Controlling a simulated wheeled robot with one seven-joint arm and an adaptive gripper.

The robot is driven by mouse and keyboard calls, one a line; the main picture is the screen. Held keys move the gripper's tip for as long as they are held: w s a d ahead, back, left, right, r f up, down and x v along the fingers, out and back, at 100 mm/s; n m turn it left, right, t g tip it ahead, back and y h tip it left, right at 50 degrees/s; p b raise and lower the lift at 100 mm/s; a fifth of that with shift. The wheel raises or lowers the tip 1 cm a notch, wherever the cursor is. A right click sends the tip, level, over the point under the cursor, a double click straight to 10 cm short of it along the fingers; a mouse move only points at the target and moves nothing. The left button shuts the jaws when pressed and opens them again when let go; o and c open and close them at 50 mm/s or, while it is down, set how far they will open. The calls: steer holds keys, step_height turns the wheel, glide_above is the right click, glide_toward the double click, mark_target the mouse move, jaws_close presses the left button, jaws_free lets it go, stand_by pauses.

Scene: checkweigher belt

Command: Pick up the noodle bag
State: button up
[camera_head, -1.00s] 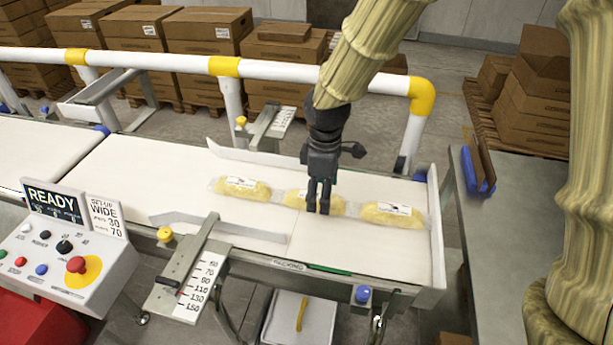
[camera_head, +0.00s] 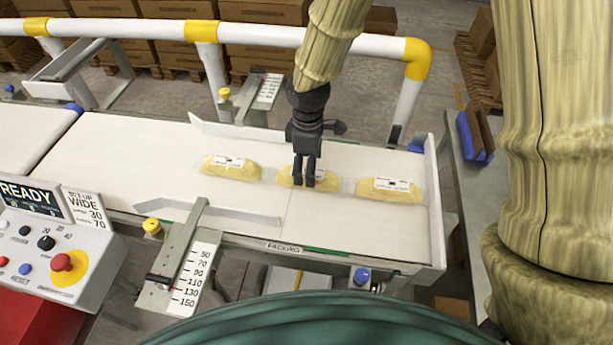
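Three yellow noodle bags with white labels lie in a row on the pale belt (camera_head: 120,160). The left noodle bag (camera_head: 231,169) and the right noodle bag (camera_head: 389,190) are clear of my gripper. My gripper (camera_head: 304,184) points down at the middle noodle bag (camera_head: 325,181), and its fingers hide part of that bag. The fingers look close together. I cannot tell whether they touch or grip the bag, or only stand in front of it.
Guide rails (camera_head: 235,214) flank the belt, and an end plate (camera_head: 435,205) closes its right end. A white and yellow pipe rail (camera_head: 290,38) runs behind. A control box (camera_head: 45,240) stands at front left. The belt left of the bags is clear.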

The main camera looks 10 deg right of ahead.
steer(key=shift+s+f+p, duration=0.5)
steer(key=shift+s, duration=0.15)
steer(key=f, duration=0.1)
steer(key=w+f, duration=0.1)
steer(key=f, duration=0.1)
steer(key=shift+p, duration=0.3)
steer(key=shift+s+a+f, duration=0.1)
steer(key=shift+s+f, duration=0.1)
steer(key=shift+w, duration=0.1)
steer(key=c, duration=1.3)
steer(key=shift+r, duration=0.1)
